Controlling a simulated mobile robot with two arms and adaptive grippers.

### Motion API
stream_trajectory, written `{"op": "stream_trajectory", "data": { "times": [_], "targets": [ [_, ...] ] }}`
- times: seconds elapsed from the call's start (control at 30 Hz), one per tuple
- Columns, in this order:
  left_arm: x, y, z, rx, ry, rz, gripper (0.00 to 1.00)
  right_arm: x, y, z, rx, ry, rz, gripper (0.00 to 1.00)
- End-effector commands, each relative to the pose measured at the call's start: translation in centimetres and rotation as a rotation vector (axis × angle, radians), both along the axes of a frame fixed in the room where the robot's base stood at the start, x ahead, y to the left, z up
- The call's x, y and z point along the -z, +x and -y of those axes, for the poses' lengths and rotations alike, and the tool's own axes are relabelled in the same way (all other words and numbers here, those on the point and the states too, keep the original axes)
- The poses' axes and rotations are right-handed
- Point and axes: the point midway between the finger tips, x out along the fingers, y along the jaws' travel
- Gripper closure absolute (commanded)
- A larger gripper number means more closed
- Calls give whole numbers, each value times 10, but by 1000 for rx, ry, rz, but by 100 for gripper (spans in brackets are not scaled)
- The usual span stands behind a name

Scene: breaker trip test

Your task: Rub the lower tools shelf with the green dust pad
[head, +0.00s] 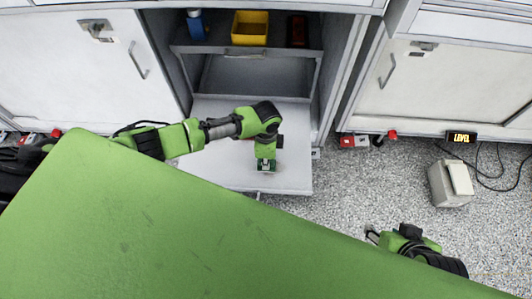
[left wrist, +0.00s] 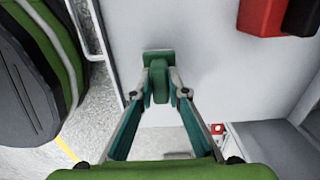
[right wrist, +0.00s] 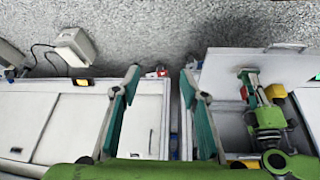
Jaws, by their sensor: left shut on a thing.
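A white pulled-out surface (head: 215,165), apparently the lower tools shelf, extends from the open cabinet; it also shows in the left wrist view (left wrist: 205,75). My left gripper (head: 266,159) is over its front part. In the left wrist view my left gripper (left wrist: 159,90) is shut on the green dust pad (left wrist: 158,58), which is at or just above the white surface near its edge. I cannot tell whether they touch. The pad also shows in the head view (head: 266,169). My right gripper (head: 371,236) is away at the lower right; the right wrist view shows it (right wrist: 160,78) open and empty.
A red and black object (left wrist: 262,15) is on the white surface, close to my left gripper. The upper shelf holds a blue bottle (head: 195,24), a yellow bin (head: 249,28) and a dark box (head: 297,31). A beige box (head: 449,184) with cables stands on the speckled floor.

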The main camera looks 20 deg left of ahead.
Motion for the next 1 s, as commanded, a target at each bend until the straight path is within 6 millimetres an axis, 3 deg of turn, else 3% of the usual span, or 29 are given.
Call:
{"op": "stream_trajectory", "data": {
  "times": [0.43,1.0],
  "targets": [
    [-11,-1,-1,-2,0,0,100,4,-39,11,12,-32,-160,60],
    [-29,-4,-2,-6,0,0,100,55,-25,8,9,-32,-185,60]
  ]
}}
